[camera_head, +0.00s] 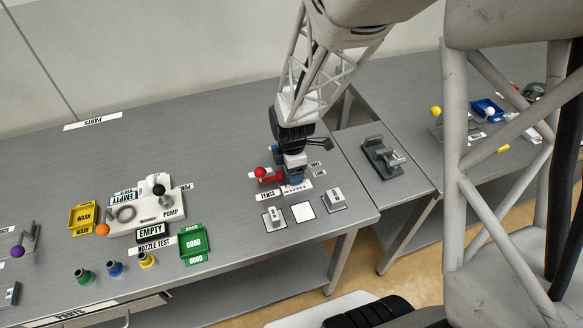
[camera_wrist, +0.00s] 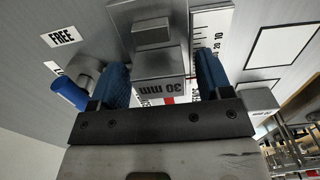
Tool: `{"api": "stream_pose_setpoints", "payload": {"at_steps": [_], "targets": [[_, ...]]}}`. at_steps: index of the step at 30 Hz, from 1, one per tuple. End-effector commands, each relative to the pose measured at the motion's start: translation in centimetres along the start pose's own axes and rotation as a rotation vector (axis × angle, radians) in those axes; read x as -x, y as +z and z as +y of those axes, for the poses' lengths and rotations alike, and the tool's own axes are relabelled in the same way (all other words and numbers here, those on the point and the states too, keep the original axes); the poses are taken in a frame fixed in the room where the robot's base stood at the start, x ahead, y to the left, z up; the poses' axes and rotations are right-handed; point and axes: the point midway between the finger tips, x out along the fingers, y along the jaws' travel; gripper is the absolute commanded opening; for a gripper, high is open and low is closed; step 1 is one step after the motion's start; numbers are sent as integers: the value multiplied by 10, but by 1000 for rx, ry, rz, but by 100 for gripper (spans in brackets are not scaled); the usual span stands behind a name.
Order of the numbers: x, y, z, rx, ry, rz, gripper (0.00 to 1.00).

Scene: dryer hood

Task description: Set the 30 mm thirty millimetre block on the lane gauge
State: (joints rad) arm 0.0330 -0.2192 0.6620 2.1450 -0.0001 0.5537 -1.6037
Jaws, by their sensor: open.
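In the head view my gripper (camera_head: 294,177) is down at the gauge (camera_head: 297,189) by the FENCE label and hides the block. I cannot tell exactly how the block rests on the gauge.
A red ball (camera_head: 260,172) stands left of my gripper. Two grey blocks (camera_head: 274,214) (camera_head: 334,196) sit on pads in front, with an empty white square (camera_head: 303,212) between them. A FREE label (camera_wrist: 62,37) and blue cylinder (camera_wrist: 69,92) show at left in the wrist view.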

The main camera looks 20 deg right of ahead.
Motion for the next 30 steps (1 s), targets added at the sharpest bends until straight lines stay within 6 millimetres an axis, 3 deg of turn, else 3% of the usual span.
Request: {"api": "stream_pose_setpoints", "payload": {"at_steps": [11, 30], "targets": [[19, 0, 0, 0, 2, 0, 72], [110, 0, 0, 0, 2, 0, 72]]}}
